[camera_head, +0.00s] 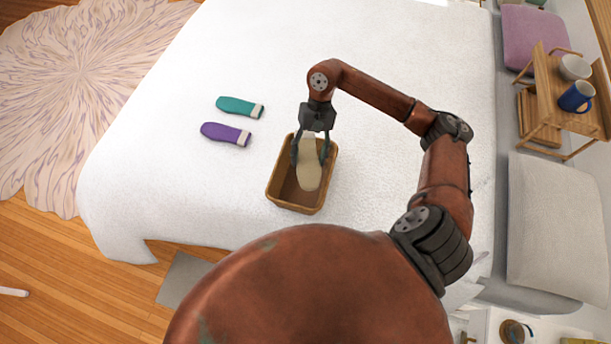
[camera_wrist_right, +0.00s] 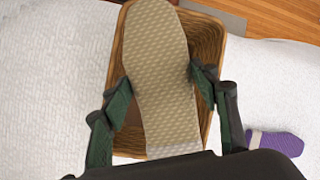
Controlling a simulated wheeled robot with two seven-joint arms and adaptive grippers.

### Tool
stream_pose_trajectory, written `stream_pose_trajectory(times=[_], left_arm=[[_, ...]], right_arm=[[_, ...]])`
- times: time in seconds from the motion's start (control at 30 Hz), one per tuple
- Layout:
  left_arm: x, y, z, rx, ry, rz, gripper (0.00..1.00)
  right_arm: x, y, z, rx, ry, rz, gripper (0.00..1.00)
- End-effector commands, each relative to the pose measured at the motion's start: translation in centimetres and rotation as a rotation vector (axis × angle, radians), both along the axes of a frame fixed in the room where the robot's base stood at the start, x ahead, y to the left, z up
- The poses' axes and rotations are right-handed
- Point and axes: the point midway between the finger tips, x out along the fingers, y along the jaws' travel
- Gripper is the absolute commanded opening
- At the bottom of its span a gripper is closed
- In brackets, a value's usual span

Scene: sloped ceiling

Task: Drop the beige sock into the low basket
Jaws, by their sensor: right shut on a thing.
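The beige sock (camera_head: 310,172) hangs from my right gripper (camera_head: 311,157), which is shut on it. The sock is over the low basket (camera_head: 287,193), a brown box on the white bed. In the right wrist view the sock (camera_wrist_right: 157,60) covers much of the basket (camera_wrist_right: 205,40), and the fingers (camera_wrist_right: 155,100) are on either side of it. I cannot tell whether the sock touches the basket floor. My left gripper is not in view.
A teal sock (camera_head: 238,107) and a purple sock (camera_head: 224,133) lie on the bed (camera_head: 200,70), left of the basket. A wooden tray table (camera_head: 545,95) with a blue mug (camera_head: 577,97) and a white bowl (camera_head: 574,67) stands at the right, near pillows.

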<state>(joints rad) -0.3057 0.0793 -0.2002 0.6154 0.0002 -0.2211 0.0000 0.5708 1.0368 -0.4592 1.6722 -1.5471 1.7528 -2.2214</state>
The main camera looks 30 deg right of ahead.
Motion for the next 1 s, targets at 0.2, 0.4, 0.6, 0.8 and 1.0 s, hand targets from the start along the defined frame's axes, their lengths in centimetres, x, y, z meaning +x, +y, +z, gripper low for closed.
stream_pose_trajectory(times=[0.2,0.4,0.6,0.8,1.0], left_arm=[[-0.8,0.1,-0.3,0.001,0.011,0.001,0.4],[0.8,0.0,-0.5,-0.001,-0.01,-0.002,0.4],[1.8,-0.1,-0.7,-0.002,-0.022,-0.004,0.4],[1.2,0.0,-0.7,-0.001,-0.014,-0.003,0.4],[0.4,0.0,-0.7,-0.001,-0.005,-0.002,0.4]], right_arm=[[0.0,-0.5,-1.8,0.0,0.002,-0.024,0.31],[0.0,-0.5,-4.1,0.0,0.003,-0.023,0.31],[0.0,-0.5,-5.8,0.0,0.001,-0.022,0.31],[0.1,-0.5,-6.3,-0.002,-0.001,-0.022,0.31],[0.0,-0.5,-6.3,-0.002,-0.001,-0.022,0.31]])
